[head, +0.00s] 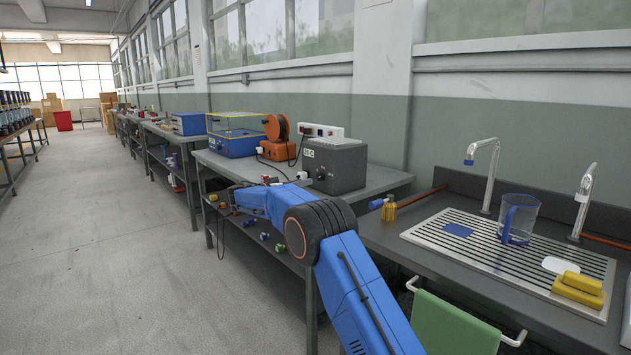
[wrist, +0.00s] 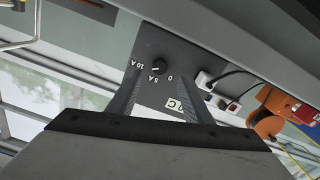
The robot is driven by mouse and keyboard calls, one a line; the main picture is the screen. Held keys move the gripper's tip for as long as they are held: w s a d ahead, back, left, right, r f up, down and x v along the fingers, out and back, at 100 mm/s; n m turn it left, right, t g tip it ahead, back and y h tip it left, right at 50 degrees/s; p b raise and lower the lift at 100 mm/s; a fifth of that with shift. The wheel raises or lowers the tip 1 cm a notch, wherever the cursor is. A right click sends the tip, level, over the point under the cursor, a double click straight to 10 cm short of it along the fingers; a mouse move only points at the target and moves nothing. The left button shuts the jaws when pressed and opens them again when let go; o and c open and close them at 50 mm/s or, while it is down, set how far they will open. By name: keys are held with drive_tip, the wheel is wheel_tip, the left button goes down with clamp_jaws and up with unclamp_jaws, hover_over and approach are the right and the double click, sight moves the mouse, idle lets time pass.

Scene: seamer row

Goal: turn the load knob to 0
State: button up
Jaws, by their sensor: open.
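The load knob (wrist: 157,68) is a small dark knob on the front of a grey box (wrist: 185,60). White marks 0, 5A and 10A stand around it. The knob's pointer looks to be near the 5A mark, but it is too small to be sure. The box also shows in the head view (head: 345,165), on the workbench. My gripper (wrist: 159,78) is open and empty, its two fingers spread on either side of the knob in the picture, apart from it. In the head view my gripper (head: 226,201) is near the bench's front edge.
On the bench (head: 385,180), an orange unit with a reel (head: 277,140) and a blue box (head: 232,138) stand behind the grey box. A sink counter with a blue jug (head: 518,218) is at right. The left floor is clear.

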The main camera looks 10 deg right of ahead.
sight(318, 178)
drive_tip(key=x, duration=0.8)
drive_tip(key=shift+d, duration=0.1)
drive_tip(key=c, duration=1.1)
